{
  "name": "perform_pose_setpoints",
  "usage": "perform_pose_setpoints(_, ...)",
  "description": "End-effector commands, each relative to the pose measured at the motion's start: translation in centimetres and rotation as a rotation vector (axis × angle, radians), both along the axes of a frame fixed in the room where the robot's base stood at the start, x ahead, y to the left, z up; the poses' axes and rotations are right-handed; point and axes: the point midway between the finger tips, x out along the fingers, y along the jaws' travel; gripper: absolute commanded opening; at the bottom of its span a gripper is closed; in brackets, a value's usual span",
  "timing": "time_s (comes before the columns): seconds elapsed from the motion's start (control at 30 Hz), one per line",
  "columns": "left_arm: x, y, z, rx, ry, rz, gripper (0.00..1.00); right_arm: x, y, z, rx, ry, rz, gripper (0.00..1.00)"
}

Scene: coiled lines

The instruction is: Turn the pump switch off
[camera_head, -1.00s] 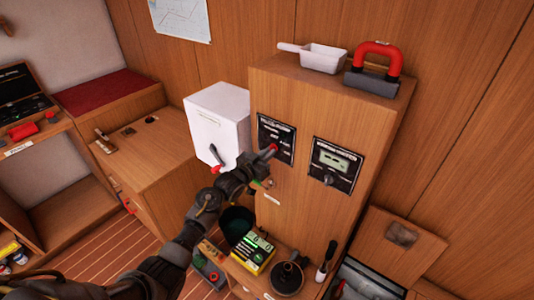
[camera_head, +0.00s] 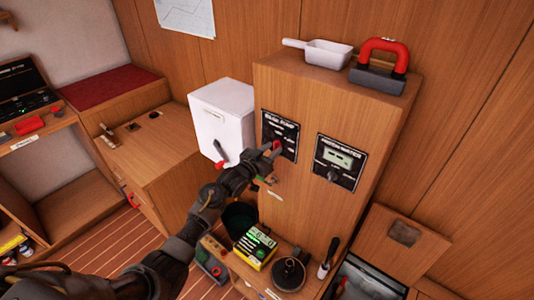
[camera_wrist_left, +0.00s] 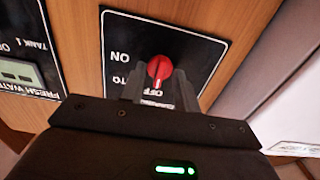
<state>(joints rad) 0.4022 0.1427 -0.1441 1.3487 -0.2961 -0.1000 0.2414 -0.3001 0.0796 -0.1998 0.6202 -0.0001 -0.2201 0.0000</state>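The pump switch is a red rotary knob (camera_head: 277,145) on a black panel (camera_head: 281,127) on the front of the wooden cabinet. My left gripper (camera_head: 268,156) is right at the panel. In the left wrist view the red knob (camera_wrist_left: 159,70) shows upside down between the two fingertips of my left gripper (camera_wrist_left: 158,85), with a gap on each side. The fingers are open. ON and OFF lettering shows around the knob, with OFF partly hidden near the fingers. I cannot tell which label the knob points to. My right gripper is not in view.
A black tank panel (camera_head: 340,163) is to the right. A white box (camera_head: 222,118) stands left of the cabinet. A white scoop (camera_head: 328,54) and a red-handled tool (camera_head: 382,66) sit on top. A yellow-green box (camera_head: 254,249) is on the shelf below.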

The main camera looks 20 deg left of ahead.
Motion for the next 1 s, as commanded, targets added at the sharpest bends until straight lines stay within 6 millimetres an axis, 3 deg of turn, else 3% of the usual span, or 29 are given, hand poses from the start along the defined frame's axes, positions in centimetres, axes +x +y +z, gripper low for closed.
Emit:
perform_pose_setpoints(0.17, -1.8, 0.8, -0.4, 0.002, 0.002, 0.001, 0.31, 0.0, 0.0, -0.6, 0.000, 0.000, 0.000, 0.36)
perform_pose_setpoints(0.6, -8.9, 3.6, -0.3, 0.001, 0.002, 0.000, 0.31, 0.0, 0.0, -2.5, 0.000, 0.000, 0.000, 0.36)
perform_pose_setpoints(1.0, -9.9, 4.0, 0.0, 0.000, 0.001, 0.000, 0.31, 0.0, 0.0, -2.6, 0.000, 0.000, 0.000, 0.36)
